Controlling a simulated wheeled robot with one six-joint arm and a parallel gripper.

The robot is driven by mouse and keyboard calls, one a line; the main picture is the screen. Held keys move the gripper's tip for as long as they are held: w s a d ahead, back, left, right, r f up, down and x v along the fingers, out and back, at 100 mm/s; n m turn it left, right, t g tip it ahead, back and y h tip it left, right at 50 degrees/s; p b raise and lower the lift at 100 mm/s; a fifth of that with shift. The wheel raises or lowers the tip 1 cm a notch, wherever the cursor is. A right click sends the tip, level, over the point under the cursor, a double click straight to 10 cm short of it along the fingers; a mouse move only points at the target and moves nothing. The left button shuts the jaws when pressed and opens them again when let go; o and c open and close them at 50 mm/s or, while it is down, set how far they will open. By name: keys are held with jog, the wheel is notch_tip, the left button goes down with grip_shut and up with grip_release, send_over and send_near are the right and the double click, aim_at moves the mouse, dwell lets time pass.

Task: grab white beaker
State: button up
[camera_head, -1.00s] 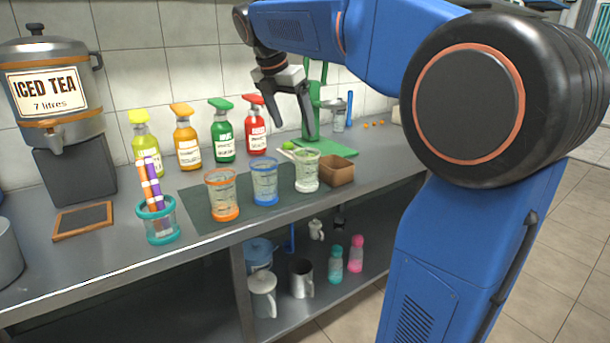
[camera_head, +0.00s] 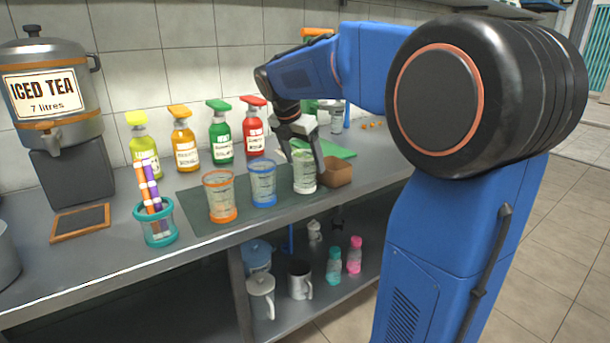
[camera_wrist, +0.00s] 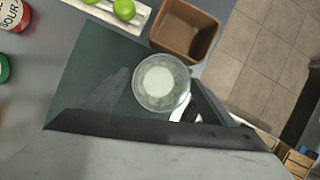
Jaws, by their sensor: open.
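The white beaker (camera_head: 304,172) is a clear cup with a pale rim and base, standing upright on the dark green mat (camera_head: 288,195). It is the rightmost of three beakers in the head view. In the wrist view the white beaker (camera_wrist: 161,82) is seen from above, its round mouth between the fingers. My gripper (camera_head: 303,165) is open and points down at the beaker, with one finger to each side. In the wrist view my gripper (camera_wrist: 160,90) has its fingers spread wide around it; I cannot tell whether they touch it.
A blue beaker (camera_head: 263,183) and an orange beaker (camera_head: 220,197) stand to the left. A brown box (camera_head: 338,172) sits close on the right. Green limes (camera_wrist: 124,9) lie on a white tray behind. Several syrup bottles stand along the wall.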

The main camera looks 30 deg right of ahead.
jog(key=x, duration=0.4)
jog(key=shift+d, duration=0.3)
jog(key=c, duration=1.1)
jog(key=shift+r, duration=0.1)
